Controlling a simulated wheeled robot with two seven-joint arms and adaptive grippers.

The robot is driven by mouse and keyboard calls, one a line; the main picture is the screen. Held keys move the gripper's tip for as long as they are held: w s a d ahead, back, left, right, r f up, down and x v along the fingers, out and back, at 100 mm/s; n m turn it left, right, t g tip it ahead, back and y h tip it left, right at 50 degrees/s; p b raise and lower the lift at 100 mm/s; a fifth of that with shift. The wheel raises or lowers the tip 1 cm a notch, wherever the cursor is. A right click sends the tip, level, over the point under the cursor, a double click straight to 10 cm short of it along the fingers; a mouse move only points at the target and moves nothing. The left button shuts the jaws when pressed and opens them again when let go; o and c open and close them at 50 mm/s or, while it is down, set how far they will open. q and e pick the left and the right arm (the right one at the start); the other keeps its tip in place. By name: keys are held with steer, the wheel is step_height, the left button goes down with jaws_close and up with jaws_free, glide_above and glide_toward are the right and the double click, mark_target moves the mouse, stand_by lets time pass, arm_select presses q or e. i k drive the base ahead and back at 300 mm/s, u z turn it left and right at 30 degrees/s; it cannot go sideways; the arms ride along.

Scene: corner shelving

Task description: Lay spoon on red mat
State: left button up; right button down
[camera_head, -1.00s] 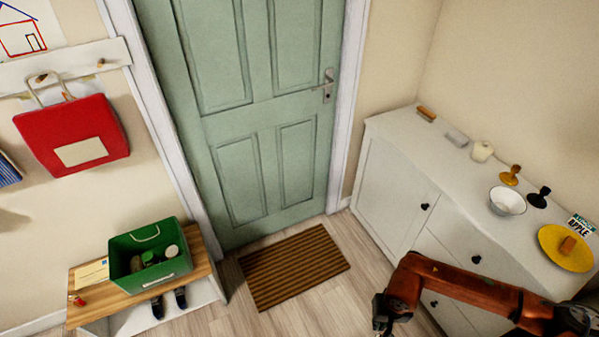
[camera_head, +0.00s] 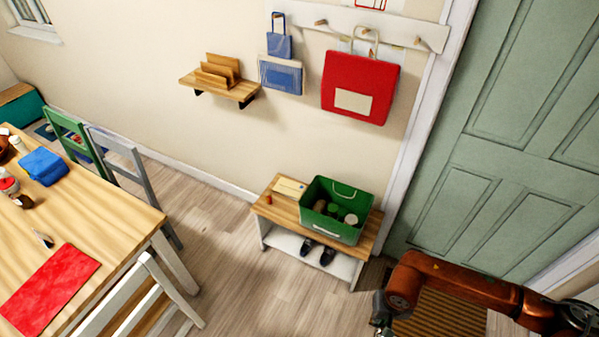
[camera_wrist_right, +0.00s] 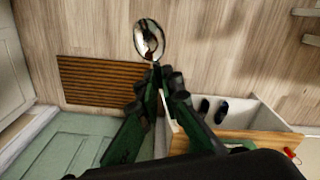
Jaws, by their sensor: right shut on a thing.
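A shiny metal spoon (camera_wrist_right: 149,40) shows in the right wrist view, its bowl pointing away from my right gripper (camera_wrist_right: 157,84). My right gripper is shut on the spoon's handle and holds it above the floor. In the head view my right gripper (camera_head: 381,325) shows only partly at the bottom edge, and the spoon cannot be made out there. The red mat (camera_head: 48,288) lies flat on the wooden table at the lower left of the head view, with nothing on it. My left gripper is in neither view.
The wooden table (camera_head: 115,212) holds a blue cloth bundle (camera_head: 43,166) and small items. A white chair (camera_head: 130,300) stands at its near right side. A low bench (camera_head: 262,209) with a green crate (camera_head: 340,233) stands by the wall. Bare floor (camera_head: 235,255) lies between bench and table.

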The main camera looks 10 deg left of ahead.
mark_target(72, 265)
steer(key=u, duration=1.85)
